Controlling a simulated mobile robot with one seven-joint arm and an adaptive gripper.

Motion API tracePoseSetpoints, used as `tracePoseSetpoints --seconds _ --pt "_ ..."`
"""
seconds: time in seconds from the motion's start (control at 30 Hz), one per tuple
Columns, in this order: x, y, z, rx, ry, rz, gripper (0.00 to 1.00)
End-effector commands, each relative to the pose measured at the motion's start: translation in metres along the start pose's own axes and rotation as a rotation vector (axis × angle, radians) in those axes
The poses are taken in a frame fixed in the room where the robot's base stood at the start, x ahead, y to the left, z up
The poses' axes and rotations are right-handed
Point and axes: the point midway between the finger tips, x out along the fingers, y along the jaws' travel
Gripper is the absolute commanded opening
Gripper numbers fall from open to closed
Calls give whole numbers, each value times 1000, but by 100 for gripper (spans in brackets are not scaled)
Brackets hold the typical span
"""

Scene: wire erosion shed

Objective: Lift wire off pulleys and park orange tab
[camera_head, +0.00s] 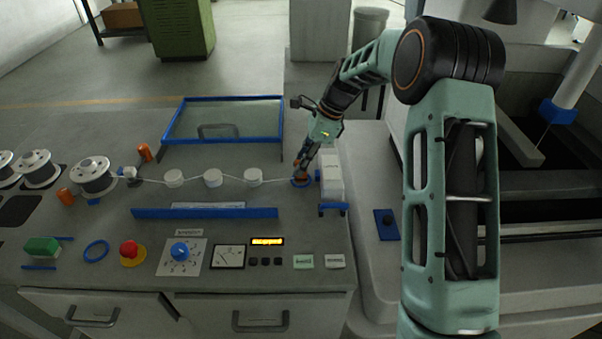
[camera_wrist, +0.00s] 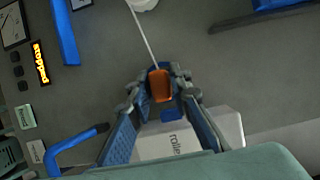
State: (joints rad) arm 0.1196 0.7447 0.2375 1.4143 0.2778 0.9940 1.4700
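The orange tab (camera_wrist: 159,84) sits between the fingertips of my gripper (camera_wrist: 161,78), which look closed against both its sides. The pale wire runs from the near spool (camera_head: 93,175) past three white pulleys (camera_head: 174,178), (camera_head: 213,177), (camera_head: 253,177) to the tab. In the wrist view the wire (camera_wrist: 144,35) looks straight up to the tab. Contact between wire and pulleys is too small to tell.
A white block marked "rolle…" (camera_wrist: 170,142) stands close beside my gripper; it also shows in the head view (camera_head: 331,176). A blue bar (camera_head: 205,213) lies in front of the pulleys. A blue-framed panel (camera_head: 222,120) lies behind.

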Motion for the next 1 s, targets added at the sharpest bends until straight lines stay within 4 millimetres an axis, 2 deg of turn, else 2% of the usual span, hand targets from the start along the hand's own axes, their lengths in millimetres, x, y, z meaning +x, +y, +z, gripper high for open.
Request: tracePoseSetpoints --seconds 0.03,0.13,0.57,0.67,0.8,1.0 --pt "0 0 0 0 0 0 11" --pt "0 0 0 0 0 0 0" --pt "-4 0 1 0 0 -2 0" --pt "-10 0 4 -1 1 -2 0" --pt "-28 -1 12 -2 0 -6 0" --pt "-54 23 27 -3 1 -5 0"
